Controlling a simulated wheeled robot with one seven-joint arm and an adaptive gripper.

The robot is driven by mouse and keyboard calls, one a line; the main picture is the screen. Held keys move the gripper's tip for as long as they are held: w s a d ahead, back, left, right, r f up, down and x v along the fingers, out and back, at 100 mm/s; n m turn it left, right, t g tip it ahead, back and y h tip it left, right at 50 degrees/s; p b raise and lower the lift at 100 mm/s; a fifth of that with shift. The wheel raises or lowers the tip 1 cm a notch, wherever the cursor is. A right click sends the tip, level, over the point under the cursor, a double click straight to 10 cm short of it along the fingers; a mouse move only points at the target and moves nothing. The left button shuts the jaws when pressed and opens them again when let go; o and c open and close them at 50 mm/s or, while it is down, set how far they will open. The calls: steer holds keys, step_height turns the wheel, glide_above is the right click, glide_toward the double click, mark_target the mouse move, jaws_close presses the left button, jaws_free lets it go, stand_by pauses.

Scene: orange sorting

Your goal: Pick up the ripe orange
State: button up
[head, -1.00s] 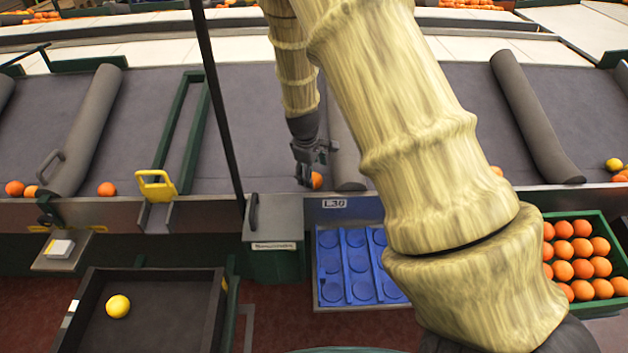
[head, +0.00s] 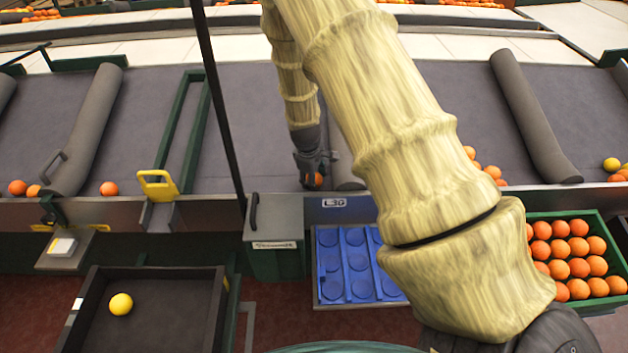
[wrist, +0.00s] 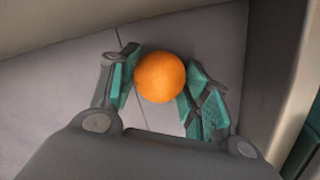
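The ripe orange (head: 319,179) lies on the grey belt near its front edge, partly hidden behind my gripper (head: 311,176) in the head view. In the wrist view the orange (wrist: 160,77) sits between the two teal-padded fingers of my gripper (wrist: 158,85). The fingers are spread about as wide as the fruit, one on each side, with the pads very close to it. A firm grip on it does not show.
A blue tray with round hollows (head: 328,292) stands below the belt edge. A green crate of oranges (head: 534,216) is at the right. A dark bin (head: 205,282) holds a yellow fruit (head: 121,304). Grey rollers (head: 530,115) cross the belt. More oranges (head: 493,172) lie right of my arm.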

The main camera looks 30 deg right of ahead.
steer(key=shift+c, duration=1.4)
steer(key=shift+r, duration=0.1)
